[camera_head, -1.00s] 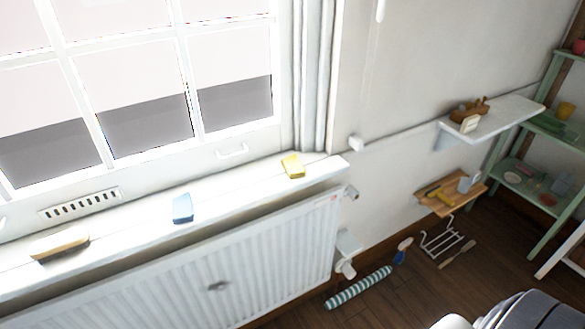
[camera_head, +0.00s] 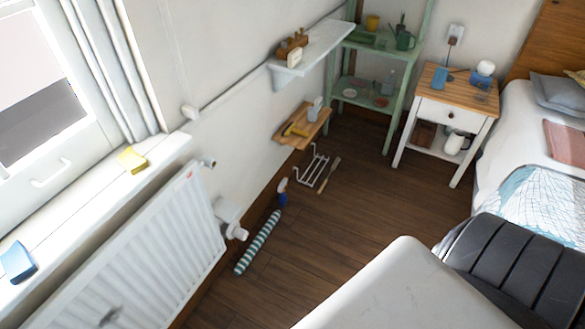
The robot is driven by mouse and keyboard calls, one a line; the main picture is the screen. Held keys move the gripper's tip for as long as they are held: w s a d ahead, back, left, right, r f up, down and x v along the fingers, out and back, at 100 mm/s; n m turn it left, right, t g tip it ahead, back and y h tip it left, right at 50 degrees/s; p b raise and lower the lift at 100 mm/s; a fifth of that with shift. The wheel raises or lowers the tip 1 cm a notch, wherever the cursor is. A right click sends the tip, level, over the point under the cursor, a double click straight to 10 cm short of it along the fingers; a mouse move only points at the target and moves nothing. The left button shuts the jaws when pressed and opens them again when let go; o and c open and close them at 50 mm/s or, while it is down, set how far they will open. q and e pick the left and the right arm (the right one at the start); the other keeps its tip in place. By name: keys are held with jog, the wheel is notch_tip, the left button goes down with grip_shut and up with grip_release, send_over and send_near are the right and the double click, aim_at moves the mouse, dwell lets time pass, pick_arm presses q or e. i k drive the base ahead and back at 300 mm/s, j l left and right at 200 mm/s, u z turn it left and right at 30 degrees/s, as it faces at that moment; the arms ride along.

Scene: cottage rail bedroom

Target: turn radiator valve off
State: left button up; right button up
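The white ribbed radiator (camera_head: 150,262) stands under the window sill at the left. A white valve with a round knob (camera_head: 238,233) sticks out at its lower right end, near the floor. A small fitting (camera_head: 209,163) shows at its upper right corner. Which way the valve knob is turned is too small to tell. Neither of my grippers is in view, so their openings do not show.
A striped draught roll (camera_head: 258,243) lies on the floor beside the valve. A blue bottle (camera_head: 283,191), a wire rack (camera_head: 313,168) and a low wooden shelf (camera_head: 290,138) are farther back. A bedside table (camera_head: 449,112) and bed (camera_head: 540,195) are right. Floor between is clear.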

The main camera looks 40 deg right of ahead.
aim_at(240, 233)
jog(key=z, duration=0.7)
jog(key=u, duration=0.3)
jog(key=i+l+u, duration=0.15)
jog(key=l+u, duration=0.5)
jog(key=i+l+u, duration=0.1)
jog(key=l+u, duration=0.25)
jog(key=l, duration=0.2)
